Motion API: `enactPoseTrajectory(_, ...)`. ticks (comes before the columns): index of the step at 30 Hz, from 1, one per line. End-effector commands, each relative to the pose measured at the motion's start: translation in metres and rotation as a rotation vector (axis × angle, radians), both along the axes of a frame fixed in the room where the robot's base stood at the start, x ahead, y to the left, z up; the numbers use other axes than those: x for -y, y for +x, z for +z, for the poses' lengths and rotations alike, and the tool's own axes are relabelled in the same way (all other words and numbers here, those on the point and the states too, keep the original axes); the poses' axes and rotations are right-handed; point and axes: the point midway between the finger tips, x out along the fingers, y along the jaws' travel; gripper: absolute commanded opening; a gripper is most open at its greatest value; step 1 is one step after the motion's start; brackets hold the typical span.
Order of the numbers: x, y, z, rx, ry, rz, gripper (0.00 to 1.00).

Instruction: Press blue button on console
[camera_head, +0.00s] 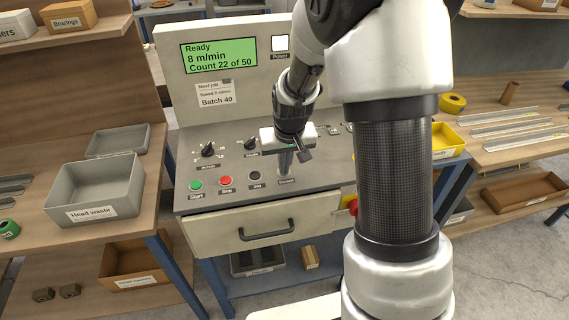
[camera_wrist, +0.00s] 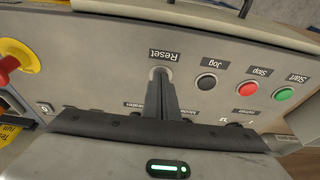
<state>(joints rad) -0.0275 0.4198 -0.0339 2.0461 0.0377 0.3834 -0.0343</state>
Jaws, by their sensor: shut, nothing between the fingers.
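The console (camera_head: 225,158) stands in the middle of the head view, with a sloped panel and a green display (camera_head: 219,55) reading "Ready". Along its front row are a green Start button (camera_head: 196,185), a red Stop button (camera_head: 226,181) and a black Jog button (camera_head: 255,176). My gripper (camera_head: 286,170) is shut and empty, pointing down at the spot labelled Reset. In the wrist view my gripper's fingertips (camera_wrist: 161,76) cover that spot, and a pale ring shows around them. No blue surface is visible there. I cannot tell whether the fingertips touch a button.
A red and yellow emergency stop (camera_wrist: 12,63) sits left in the wrist view. Knobs (camera_head: 208,150) are behind the button row. A drawer with a dark handle (camera_head: 267,231) is below. Benches with grey bins (camera_head: 97,188) and pale strips (camera_head: 510,133) flank the console.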

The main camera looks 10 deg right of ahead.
Motion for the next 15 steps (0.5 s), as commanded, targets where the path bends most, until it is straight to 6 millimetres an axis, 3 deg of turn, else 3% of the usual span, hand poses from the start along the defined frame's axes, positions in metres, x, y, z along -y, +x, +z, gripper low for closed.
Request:
enactPoseTrajectory(5, 0.001, 0.007, 0.046, 0.008, 0.000, 0.000, 0.00)
enactPoseTrajectory(15, 0.000, -0.014, 0.113, 0.016, 0.000, 0.000, 0.00)
